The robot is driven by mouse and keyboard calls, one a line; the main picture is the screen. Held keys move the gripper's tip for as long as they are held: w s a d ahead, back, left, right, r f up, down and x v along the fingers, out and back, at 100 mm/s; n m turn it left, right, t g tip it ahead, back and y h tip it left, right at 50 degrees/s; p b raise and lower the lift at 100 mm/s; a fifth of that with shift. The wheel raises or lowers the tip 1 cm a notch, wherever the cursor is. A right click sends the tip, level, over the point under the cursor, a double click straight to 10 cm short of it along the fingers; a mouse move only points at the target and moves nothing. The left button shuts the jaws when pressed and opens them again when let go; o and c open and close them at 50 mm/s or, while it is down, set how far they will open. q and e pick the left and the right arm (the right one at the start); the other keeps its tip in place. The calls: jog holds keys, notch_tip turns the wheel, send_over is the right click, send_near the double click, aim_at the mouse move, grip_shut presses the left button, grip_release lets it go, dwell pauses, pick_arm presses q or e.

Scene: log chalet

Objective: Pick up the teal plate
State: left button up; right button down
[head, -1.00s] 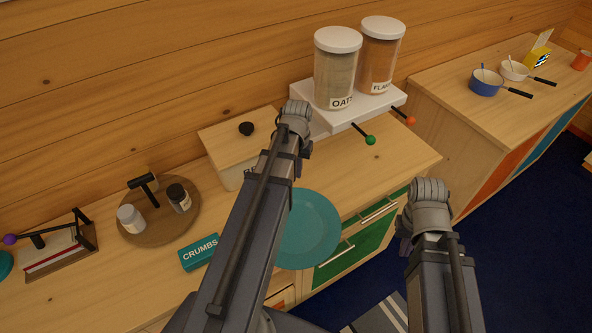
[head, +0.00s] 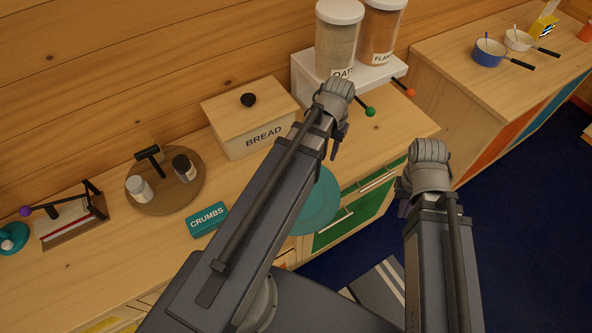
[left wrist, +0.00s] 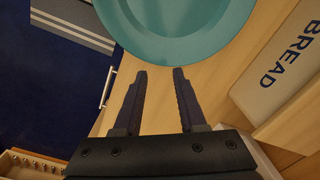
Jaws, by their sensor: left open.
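The teal plate (head: 318,205) lies on the wooden counter and reaches over its front edge; my left arm hides part of it. In the left wrist view the plate (left wrist: 175,40) fills the top, its rim just beyond the fingertips. My left gripper (left wrist: 160,72) is open and empty, with its two fingers pointing at the rim and apart from it in the picture. In the head view the left fingers are mostly hidden by the wrist. My right gripper (head: 404,208) is right of the plate, beyond the counter front, and its fingers are largely hidden behind its wrist.
A bread box (head: 262,138), a teal crumbs box (head: 207,219) and a round board (head: 150,200) with jars stand left of the plate. A white riser (head: 305,75) with two canisters stands behind. Green drawers with handles (head: 378,183) are below the counter edge.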

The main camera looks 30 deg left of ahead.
pick_arm(q)
jog(key=shift+o, duration=0.3)
jog(key=s+d+m, duration=0.3)
jog(key=s+d, duration=0.5)
jog(key=d, duration=0.5)
jog(key=shift+d+m+y, duration=0.3)
jog(key=shift+m+y, duration=0.1)
